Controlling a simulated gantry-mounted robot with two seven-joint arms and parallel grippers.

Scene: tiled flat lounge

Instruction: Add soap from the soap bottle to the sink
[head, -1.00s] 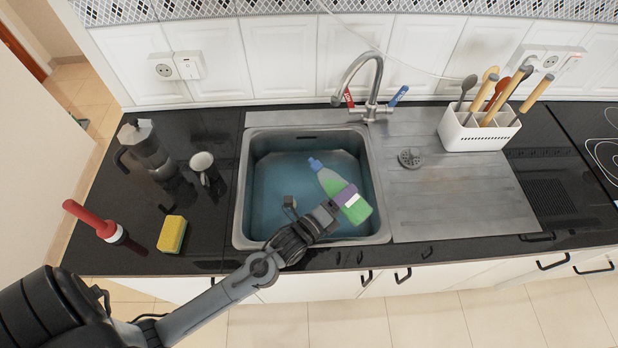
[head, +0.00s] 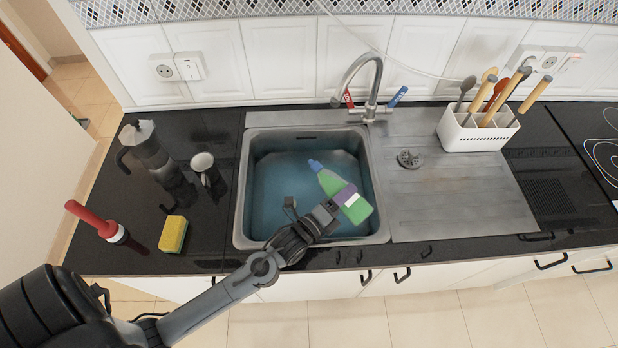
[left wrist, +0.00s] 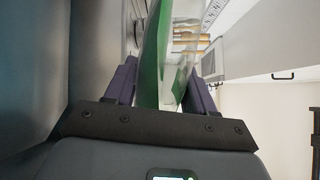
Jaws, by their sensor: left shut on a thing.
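The soap bottle (head: 331,183) is green with a pale see-through upper part and a blue cap. It is tilted over the sink, its cap toward the upper left. My left gripper (head: 346,196) is shut on the bottle near its lower half. In the left wrist view the bottle (left wrist: 152,60) stands between the purple fingers of the gripper (left wrist: 158,85). The sink (head: 240,200) is a steel basin with bluish water in it. I cannot tell whether soap is flowing out. My right gripper is not in view.
The tap (head: 371,80) arches over the sink's back edge. A steel drainboard (head: 450,200) and a white utensil holder (head: 470,135) are to the right.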

